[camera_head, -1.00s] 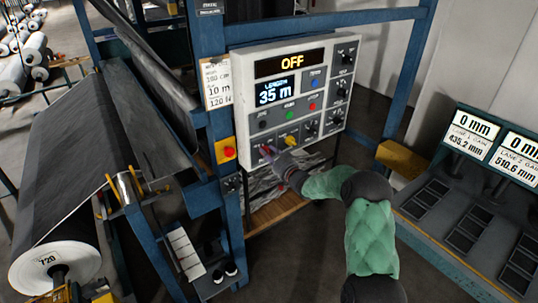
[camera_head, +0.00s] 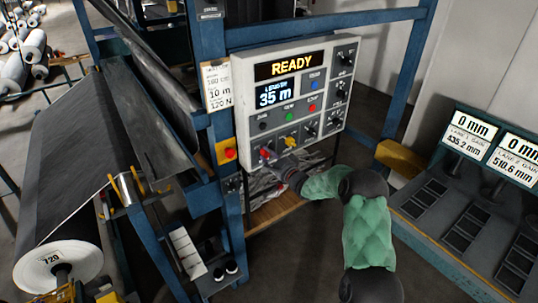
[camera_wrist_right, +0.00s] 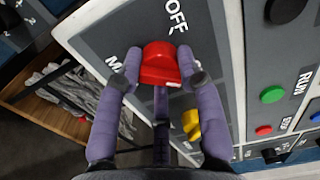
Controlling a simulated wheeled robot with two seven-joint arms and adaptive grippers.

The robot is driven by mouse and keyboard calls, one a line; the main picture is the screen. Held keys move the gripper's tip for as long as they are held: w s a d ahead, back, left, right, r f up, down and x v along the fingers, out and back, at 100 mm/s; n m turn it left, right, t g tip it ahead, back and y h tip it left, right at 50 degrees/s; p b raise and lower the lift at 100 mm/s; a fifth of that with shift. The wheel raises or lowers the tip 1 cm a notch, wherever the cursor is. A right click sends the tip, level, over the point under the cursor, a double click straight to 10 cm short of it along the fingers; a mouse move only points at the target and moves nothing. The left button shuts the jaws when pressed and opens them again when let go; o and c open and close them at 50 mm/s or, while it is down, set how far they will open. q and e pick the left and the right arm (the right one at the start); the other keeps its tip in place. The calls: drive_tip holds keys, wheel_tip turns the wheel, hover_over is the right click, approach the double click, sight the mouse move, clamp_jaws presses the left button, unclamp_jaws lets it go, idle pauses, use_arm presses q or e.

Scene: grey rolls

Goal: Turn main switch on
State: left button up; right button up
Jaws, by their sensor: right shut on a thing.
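The main switch is a red knob (camera_head: 266,153) at the lower left of the grey control panel (camera_head: 240,100). In the right wrist view the red knob (camera_wrist_right: 158,66) stands between the purple fingers of my right gripper (camera_wrist_right: 160,70), which is shut on it. The word OFF shows beyond the knob, and part of a label starting with M is beside it. The panel's top display (camera_head: 291,67) reads READY. My left gripper is not in view.
A yellow knob (camera_head: 290,142) sits right beside the red one, with coloured buttons above. A red stop button (camera_head: 229,153) is on the blue post to the left. A large grey roll (camera_head: 75,170) fills the left, and a console (camera_head: 460,200) stands at right.

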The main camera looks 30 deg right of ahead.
drive_tip(key=shift+m, duration=0.6)
drive_tip(key=o, duration=1.1)
drive_tip(key=shift+o, duration=0.2)
drive_tip(key=s, duration=1.2)
drive_tip(key=shift+d, duration=0.45)
